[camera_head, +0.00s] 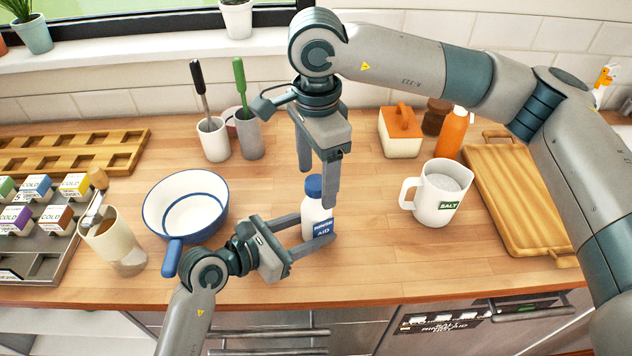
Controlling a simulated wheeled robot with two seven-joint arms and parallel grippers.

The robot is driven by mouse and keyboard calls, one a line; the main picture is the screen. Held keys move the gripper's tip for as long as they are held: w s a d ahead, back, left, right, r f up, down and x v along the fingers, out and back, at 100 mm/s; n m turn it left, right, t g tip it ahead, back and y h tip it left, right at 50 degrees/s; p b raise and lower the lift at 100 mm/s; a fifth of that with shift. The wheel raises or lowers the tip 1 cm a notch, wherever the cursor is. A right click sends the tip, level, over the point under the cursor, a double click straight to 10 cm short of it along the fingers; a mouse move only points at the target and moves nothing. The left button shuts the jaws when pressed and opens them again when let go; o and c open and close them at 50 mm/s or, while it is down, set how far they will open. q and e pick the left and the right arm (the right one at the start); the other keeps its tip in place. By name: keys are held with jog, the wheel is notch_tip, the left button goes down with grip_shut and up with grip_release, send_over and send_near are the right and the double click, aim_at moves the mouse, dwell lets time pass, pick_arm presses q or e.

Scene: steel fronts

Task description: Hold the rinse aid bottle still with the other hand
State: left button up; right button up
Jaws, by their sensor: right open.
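The rinse aid bottle (314,218), white with a blue cap and blue label, stands upright on the wooden counter. My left gripper (318,226) reaches in from the lower left with one finger on each side of the bottle's body, the nearer one passing in front of the label's lower edge. I cannot tell whether both fingers press on it. My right gripper (317,188) points down from above at the blue cap. It is open and empty, and its right finger overlaps the cap's right side in the picture.
A blue-rimmed white pan (190,216) stands left of the bottle, its handle close to my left arm. A white salt jug (437,196) stands to the right, beside a wooden tray (515,195). Two cups with brushes (213,140) stand behind. The counter's front edge is close.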

aim_at(317, 181)
jog(key=shift+r, duration=0.1)
notch_tip(317, 181, up, 12)
dwell(0.7)
pick_arm(q)
jog(key=o, duration=1.7)
jog(key=v, duration=1)
jog(key=shift+s+a+r, duration=0.1)
jog(key=shift+s+a, duration=0.1)
jog(key=shift+a, duration=0.05)
jog(key=shift+s+a+r, duration=0.25)
jog(key=shift+s+a, duration=0.1)
jog(key=shift+a, duration=0.1)
